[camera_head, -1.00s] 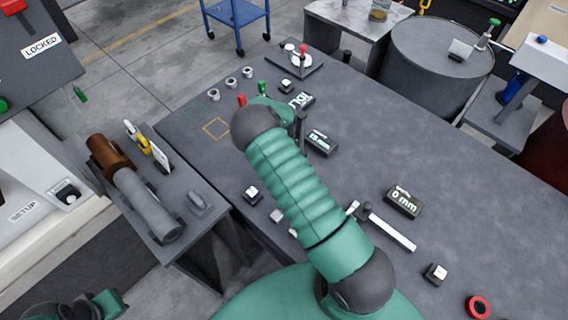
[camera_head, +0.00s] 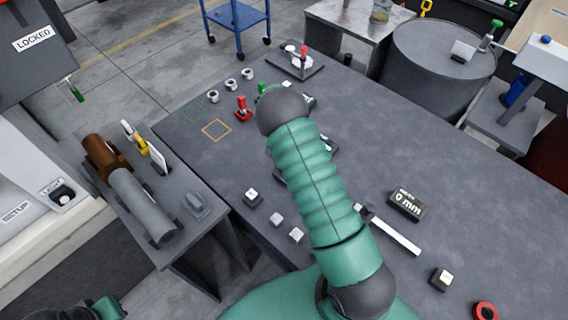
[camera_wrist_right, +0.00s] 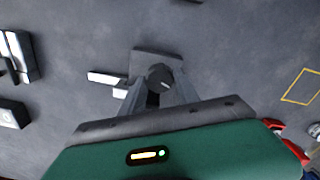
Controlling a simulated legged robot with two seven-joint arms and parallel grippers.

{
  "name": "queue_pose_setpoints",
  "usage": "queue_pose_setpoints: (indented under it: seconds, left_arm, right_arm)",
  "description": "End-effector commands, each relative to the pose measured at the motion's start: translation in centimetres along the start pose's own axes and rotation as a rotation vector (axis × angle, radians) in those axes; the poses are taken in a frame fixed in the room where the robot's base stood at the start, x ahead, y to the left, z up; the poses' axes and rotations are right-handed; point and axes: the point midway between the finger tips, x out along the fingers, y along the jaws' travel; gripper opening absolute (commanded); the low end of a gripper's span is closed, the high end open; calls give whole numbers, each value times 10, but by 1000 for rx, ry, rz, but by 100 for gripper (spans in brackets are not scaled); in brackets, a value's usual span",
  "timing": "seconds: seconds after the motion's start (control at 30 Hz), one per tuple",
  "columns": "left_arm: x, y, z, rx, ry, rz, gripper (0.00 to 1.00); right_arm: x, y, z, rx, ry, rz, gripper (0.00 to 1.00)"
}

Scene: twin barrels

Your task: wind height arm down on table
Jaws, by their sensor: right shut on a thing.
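My right arm reaches up the middle of the head view, and its wrist hides most of its gripper there. In the right wrist view, my right gripper (camera_wrist_right: 160,93) is shut on a dark round knob (camera_wrist_right: 159,75). The knob stands on a small dark plate (camera_wrist_right: 155,57) with a white bar (camera_wrist_right: 106,79) at its left. I cannot tell from the head view which way the knob is turned. A readout box showing "0 mm" (camera_head: 406,204) stands on the grey table (camera_head: 390,140).
A red-handled piece (camera_head: 243,110) and several metal rings stand near a yellow square outline (camera_head: 217,130) on the table. A white bar (camera_head: 392,233) and small buttons lie nearer me. A grey drum (camera_head: 440,55) stands beyond the table.

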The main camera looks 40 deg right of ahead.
Motion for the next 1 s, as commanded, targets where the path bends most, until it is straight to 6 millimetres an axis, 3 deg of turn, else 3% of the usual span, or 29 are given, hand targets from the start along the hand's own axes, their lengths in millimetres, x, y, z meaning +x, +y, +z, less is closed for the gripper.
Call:
queue_pose_setpoints:
  seconds: [0.47,0.5,0.63,0.67,1.0]
  left_arm:
    - [0,0,0,0,0,0,0]
    - [0,0,0,0,0,0,0]
    - [0,0,0,0,0,0,0]
    - [0,0,0,0,0,0,0]
    - [1,0,0,0,0,0,0]
  right_arm:
    - [-3,-2,-5,-17,13,-6,0]
    - [-3,-2,-5,-17,13,-6,39]
    - [-2,-2,-4,-17,10,-5,56]
    - [-2,-2,-3,-17,9,-4,59]
    - [-5,-1,-2,-17,5,-3,59]
